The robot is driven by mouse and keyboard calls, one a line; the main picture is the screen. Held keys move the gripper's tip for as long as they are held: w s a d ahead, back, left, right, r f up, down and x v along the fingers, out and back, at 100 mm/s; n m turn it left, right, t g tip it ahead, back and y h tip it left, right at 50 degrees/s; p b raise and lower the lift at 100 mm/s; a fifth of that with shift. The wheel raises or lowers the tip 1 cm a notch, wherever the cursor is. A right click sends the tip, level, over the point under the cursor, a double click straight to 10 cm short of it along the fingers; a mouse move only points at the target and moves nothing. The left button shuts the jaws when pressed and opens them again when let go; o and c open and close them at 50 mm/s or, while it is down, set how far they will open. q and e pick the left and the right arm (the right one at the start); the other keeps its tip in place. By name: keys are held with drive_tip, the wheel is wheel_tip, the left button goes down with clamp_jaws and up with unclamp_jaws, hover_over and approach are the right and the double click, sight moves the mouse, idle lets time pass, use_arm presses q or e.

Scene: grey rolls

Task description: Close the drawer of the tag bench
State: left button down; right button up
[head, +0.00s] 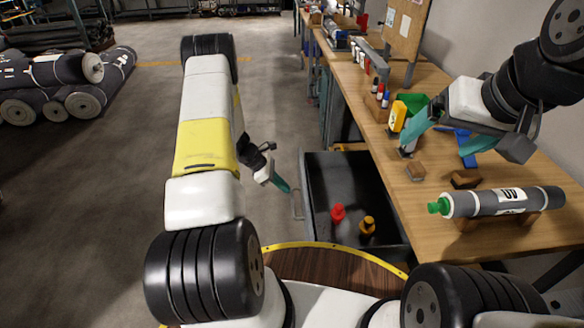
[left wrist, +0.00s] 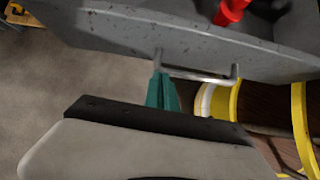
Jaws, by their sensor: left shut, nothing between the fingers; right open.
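The tag bench (head: 390,165) has a wooden top and runs along the right of the head view. Its grey drawer (head: 345,178) is pulled out to the left, open, with a red-topped item (head: 338,213) and an orange-topped item (head: 368,226) inside. A metal bar handle (left wrist: 200,76) is on the drawer front (left wrist: 120,35). My left gripper (head: 285,187) is shut and empty, outside the drawer front; in the left wrist view its teal fingertips (left wrist: 162,80) are at one end of the handle. Contact is unclear. My right gripper (head: 437,154) is open above the bench top.
Large dark rolls (head: 60,85) lie at the far left. The floor (head: 110,200) left of my left arm is clear.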

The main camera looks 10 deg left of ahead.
use_arm(q)
hover_over(362, 195)
idle(0.5)
drive_tip(key=shift+d, duration=0.1)
